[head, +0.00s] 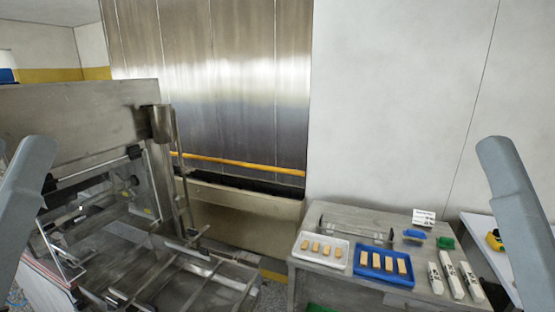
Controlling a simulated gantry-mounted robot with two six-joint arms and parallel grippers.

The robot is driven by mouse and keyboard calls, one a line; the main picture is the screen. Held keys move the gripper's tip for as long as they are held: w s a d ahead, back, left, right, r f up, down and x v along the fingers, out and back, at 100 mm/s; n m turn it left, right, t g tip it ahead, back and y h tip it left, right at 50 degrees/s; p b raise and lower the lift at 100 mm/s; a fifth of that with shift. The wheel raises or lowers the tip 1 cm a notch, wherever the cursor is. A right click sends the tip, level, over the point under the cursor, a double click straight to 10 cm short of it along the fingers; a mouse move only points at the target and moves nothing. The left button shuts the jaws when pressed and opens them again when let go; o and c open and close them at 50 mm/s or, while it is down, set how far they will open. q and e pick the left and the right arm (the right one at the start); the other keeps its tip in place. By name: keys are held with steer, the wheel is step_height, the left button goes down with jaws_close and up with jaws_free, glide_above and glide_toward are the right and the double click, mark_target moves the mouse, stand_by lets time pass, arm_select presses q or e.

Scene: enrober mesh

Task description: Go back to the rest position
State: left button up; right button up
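Only the head view is given. My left arm enters at the left edge and my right arm at the right edge, both as grey links. Neither gripper shows in the picture, so I cannot see their fingers or whether they hold anything. The metal enrober machine (85,120) stands at the left, with its frame and rails (190,275) reaching toward the lower middle. No object is seen in contact with my arms.
A grey table (350,218) at the lower right carries a white tray (321,264) and a blue tray (383,278), each with several tan bars. Several white packs (451,275) lie right of them. A white surface (507,265) with a yellow object (494,240) is farther right.

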arm_select(q)
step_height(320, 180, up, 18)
steer(key=p, duration=1.3)
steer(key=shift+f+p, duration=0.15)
steer(key=shift+p, duration=0.25)
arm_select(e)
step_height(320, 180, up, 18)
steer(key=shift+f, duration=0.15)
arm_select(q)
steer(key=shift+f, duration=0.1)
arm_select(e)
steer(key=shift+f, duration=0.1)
